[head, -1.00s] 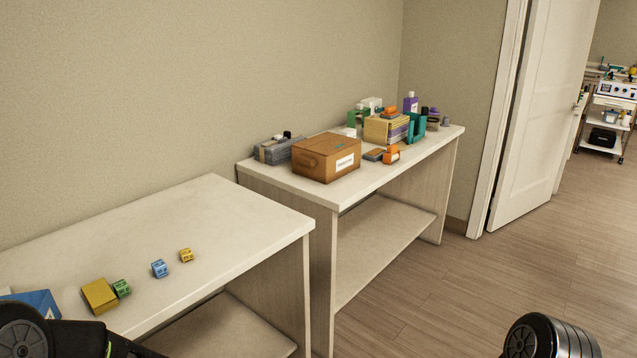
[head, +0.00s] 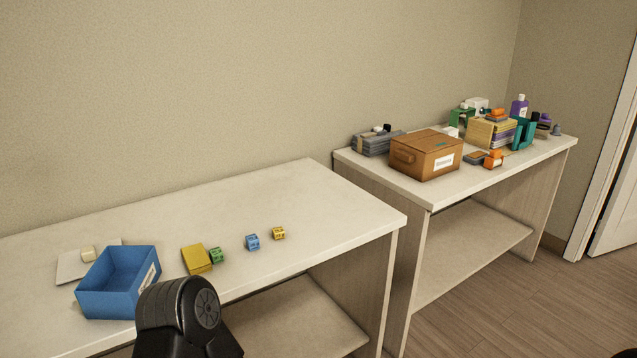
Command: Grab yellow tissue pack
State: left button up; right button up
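Several small packs lie in a row on the near white table (head: 285,190). A larger yellow block (head: 196,259) lies at the left of the row, with a small green pack (head: 216,255) close at its right side. A small blue pack (head: 252,242) lies further right. A small yellow pack (head: 278,233) is at the right end of the row. I cannot tell for certain which yellow item is the tissue pack. A black part of my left arm shows in front of the table. Neither gripper is in view.
An open blue bin (head: 118,282) stands left of the row, with a pale flat board (head: 72,266) behind it. A second table (head: 380,172) at the right carries a brown box (head: 425,155) and stacked supplies. The near table's back and right are clear.

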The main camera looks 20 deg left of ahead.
aim_at(197, 261)
jog(key=j+u, duration=0.15)
jog(key=u, duration=0.2)
jog(key=j+u, duration=0.1)
jog(key=u, duration=0.3)
jog(key=i+j+u, duration=0.1)
jog(key=u, duration=0.25)
